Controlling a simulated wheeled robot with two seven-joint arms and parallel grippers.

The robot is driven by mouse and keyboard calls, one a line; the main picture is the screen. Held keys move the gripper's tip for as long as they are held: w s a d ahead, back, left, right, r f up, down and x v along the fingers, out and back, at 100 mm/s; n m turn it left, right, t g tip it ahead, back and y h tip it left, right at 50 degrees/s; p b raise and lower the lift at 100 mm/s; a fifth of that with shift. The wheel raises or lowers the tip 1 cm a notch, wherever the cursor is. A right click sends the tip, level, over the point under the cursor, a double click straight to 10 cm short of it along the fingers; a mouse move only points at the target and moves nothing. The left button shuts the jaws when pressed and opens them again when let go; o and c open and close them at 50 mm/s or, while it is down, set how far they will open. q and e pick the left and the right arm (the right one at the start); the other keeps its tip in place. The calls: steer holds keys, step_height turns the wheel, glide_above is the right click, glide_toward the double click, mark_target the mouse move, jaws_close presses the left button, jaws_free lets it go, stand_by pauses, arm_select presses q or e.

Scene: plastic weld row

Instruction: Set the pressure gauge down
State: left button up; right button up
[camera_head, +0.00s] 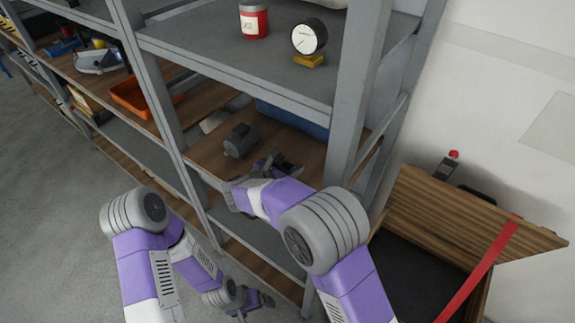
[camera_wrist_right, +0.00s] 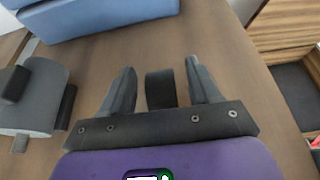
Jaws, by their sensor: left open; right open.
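A pressure gauge (camera_head: 309,38) with a white dial, black rim and brass-coloured base stands upright on the upper grey shelf. No gripper touches it. My right gripper (camera_head: 282,163) is lower, over the wooden shelf below. In the right wrist view its fingers (camera_wrist_right: 163,85) are spread apart. A dark upright piece (camera_wrist_right: 160,88) shows between them; I cannot tell what it is. My left gripper (camera_head: 262,300) is open, low down in front of the rack, and partly hidden by its own arm.
A red and white can (camera_head: 254,21) stands left of the gauge. On the wooden shelf (camera_head: 203,157) are a grey motor-like part (camera_head: 240,140) and a blue box (camera_head: 292,119). An orange tray (camera_head: 132,98) is farther left. A grey rack post (camera_head: 357,95) and a wooden crate (camera_head: 470,215) are at right.

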steer(key=shift+a+r, duration=0.1)
steer(key=shift+r, duration=0.15)
steer(key=p+v, duration=0.2)
steer(key=v, duration=0.9)
steer(key=shift+s+a+p, duration=0.15)
steer(key=shift+s+p, duration=0.15)
steer(key=shift+s, duration=0.1)
steer(key=shift+r, duration=0.1)
